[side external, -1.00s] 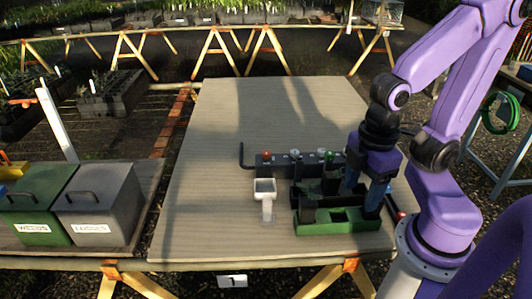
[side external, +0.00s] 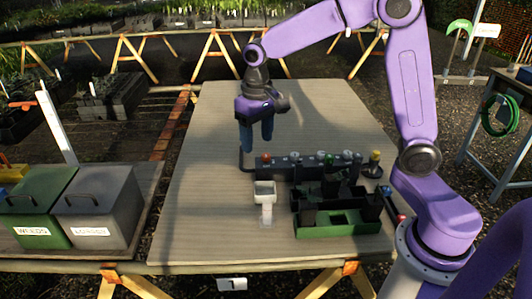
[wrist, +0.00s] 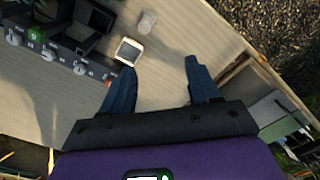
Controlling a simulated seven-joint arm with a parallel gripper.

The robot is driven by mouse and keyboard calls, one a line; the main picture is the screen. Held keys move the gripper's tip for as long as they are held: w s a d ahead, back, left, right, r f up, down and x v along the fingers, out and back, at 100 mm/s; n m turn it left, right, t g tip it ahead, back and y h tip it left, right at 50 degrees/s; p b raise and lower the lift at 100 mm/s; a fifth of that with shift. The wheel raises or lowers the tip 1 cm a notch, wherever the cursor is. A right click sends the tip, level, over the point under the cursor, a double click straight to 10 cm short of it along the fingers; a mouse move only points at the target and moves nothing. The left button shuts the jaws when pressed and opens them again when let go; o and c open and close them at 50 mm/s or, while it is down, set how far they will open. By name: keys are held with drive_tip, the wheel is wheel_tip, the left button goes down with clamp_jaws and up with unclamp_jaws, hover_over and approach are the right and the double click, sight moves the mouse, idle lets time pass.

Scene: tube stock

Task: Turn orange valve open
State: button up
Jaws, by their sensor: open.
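The orange valve (side external: 266,158) is a small round knob at the left end of a dark manifold (side external: 308,166) on the table. In the wrist view the orange valve (wrist: 108,77) shows just beside the left finger, partly hidden by it. My gripper (side external: 256,146) points down above the manifold's left end, with its blue fingers apart and nothing between them. In the wrist view my gripper (wrist: 158,65) has bare table between its fingers, and the valve lies outside them. How far the valve is turned is too small to tell.
A white cup-like holder (side external: 265,188) and a green tray (side external: 338,229) with dark blocks stand in front. The table's left and back are clear.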

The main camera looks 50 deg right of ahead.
drive_tip(key=w+d+f+m, duration=0.3)
drive_tip(key=w+d+m, duration=0.3)
drive_tip(key=w+d, duration=0.45)
drive_tip(key=m, duration=0.5)
approach(266, 155)
wheel_tip(266, 155, down, 9)
drive_tip(key=shift+w+r, duration=0.1)
drive_tip(key=c, duration=1)
